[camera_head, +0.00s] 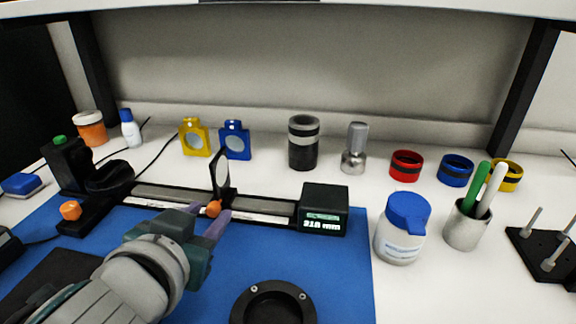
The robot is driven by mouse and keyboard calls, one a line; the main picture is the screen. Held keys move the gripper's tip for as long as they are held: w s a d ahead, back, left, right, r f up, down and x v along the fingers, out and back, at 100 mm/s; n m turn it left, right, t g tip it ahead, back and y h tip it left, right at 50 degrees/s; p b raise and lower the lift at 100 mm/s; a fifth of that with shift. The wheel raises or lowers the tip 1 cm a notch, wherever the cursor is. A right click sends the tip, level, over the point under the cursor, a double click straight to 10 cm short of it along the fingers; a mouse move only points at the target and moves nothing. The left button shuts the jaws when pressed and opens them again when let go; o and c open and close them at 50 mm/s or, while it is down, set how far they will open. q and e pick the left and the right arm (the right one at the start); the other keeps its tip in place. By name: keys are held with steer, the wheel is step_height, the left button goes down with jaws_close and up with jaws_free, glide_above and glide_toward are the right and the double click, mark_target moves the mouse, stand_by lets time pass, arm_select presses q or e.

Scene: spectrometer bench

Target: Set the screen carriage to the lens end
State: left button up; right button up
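The screen carriage (220,172) is a dark upright plate standing on a black rail (265,207) with a pale scale, near the rail's middle. An orange knob (213,208) sits at its front foot. My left gripper (212,211) reaches in from below, its two purple-grey fingers spread to either side of the knob. They look apart from it, though contact is hard to judge. A black holder with a round dark part (110,177) stands at the rail's left end. My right gripper is out of view.
Behind the rail stand a yellow lens mount (195,150) and a blue one (235,155). A blue-lidded jar (403,243) and a pen cup (466,225) stand right of the blue mat (345,270). A black ring (273,305) lies in front.

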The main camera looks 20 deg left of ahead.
arm_select(q)
jaws_close()
stand_by(1.1)
